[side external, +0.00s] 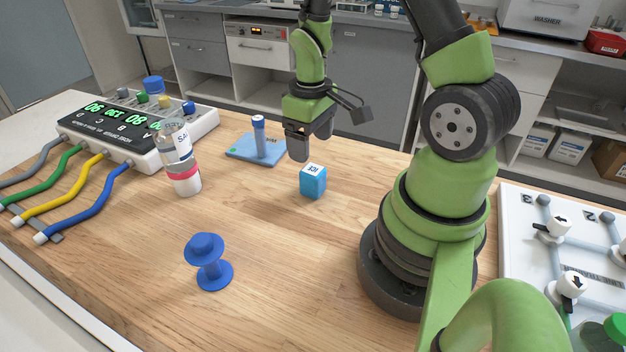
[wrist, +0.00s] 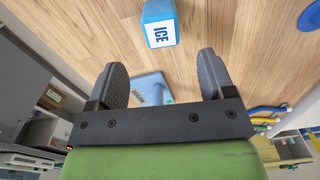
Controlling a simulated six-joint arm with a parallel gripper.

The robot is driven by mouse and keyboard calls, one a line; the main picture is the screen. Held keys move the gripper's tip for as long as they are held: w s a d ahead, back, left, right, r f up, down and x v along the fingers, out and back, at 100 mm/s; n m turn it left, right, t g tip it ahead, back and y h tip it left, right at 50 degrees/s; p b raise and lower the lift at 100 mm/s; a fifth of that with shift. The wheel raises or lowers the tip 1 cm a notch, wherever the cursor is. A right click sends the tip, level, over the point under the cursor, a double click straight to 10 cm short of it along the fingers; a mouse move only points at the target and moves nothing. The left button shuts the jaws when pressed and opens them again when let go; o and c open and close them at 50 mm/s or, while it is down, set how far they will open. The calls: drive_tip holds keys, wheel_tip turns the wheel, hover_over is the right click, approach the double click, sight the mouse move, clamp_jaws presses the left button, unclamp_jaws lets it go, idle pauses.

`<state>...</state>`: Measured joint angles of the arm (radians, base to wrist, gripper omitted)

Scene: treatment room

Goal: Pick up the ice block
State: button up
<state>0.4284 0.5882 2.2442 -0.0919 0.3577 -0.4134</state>
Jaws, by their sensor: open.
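The ice block is a small blue cube (side external: 313,184) with a white label reading ICE, on the wooden table in front of my arm. In the wrist view the ice block (wrist: 159,24) shows at the top middle, beyond the fingertips and between their lines. My gripper (side external: 310,143) points down above the table, a little behind and above the block in the side view. In the wrist view my gripper (wrist: 163,72) has its two fingers wide apart with nothing between them. The fingers do not touch the block.
A blue stand with an upright post (side external: 258,140) is left of my gripper. A saline bottle (side external: 181,165) and a blue spool (side external: 208,262) stand further left. A panel with colored hoses (side external: 140,125) sits at the left, a white valve board (side external: 540,215) at the right. The table's front middle is clear.

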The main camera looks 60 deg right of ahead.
sight(313, 169)
drive_tip(key=f, duration=0.8)
drive_tip(key=shift+s+a, duration=0.15)
drive_tip(key=shift+s, duration=0.15)
drive_tip(key=c, duration=1)
